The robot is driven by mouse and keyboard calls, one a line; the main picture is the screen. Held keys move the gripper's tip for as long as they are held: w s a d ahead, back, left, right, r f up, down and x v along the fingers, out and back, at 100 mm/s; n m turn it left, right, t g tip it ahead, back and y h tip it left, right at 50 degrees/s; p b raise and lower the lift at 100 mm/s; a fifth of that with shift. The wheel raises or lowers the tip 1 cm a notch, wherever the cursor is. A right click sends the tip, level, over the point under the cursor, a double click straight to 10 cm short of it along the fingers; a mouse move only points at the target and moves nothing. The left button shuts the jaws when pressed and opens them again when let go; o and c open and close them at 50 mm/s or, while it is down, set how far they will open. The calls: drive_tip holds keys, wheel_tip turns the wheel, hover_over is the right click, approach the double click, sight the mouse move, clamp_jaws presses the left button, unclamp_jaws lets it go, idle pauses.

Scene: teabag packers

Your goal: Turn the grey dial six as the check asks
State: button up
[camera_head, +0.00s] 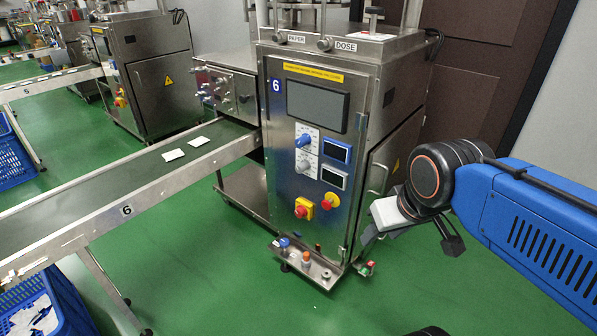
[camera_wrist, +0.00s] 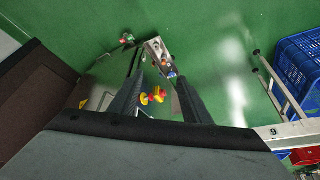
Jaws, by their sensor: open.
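The grey dial (camera_head: 304,166) is on a white scale plate on the front panel of machine 6 (camera_head: 281,190), directly below a blue dial (camera_head: 303,141). A small display (camera_head: 332,177) is to its right. My gripper (camera_head: 411,240) is open and empty, in the air to the right of the machine and lower than the dial, well apart from it. The wrist view shows its two dark fingers spread (camera_wrist: 160,78), with red and yellow controls (camera_wrist: 153,95) seen between them. I cannot make out the grey dial in the wrist view.
A red-and-yellow switch (camera_head: 304,208) and a red push button (camera_head: 330,200) sit below the dials. A side door handle (camera_head: 378,178) stands out near my gripper. A low tray (camera_head: 306,266) with knobs juts out at the base. A conveyor (camera_head: 105,195) runs left.

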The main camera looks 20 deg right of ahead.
sight(298, 169)
drive_tip(key=w+f+n+g+h, duration=0.2)
drive_tip(key=w+n+h, duration=0.3)
drive_tip(key=w+n, duration=0.3)
drive_tip(key=w+f+n+g+h, duration=0.25)
drive_tip(key=w+n+h, duration=0.35)
drive_tip(key=w, duration=0.4)
drive_tip(key=w+a+f+n+t+h, duration=0.2)
drive_tip(key=w+a+f+n+t, duration=0.25)
drive_tip(key=w+a+n, duration=0.45)
drive_tip(key=w+a+f+n+t+h, duration=0.25)
drive_tip(key=w+a+n+t, duration=0.3)
drive_tip(key=a, duration=0.65)
drive_tip(key=shift+y, duration=0.45)
drive_tip(key=x, duration=1.8)
drive_tip(key=shift+w+a+f, duration=0.1)
drive_tip(key=shift+w+a, duration=0.15)
drive_tip(key=shift+w, duration=0.1)
drive_tip(key=c, duration=1.1)
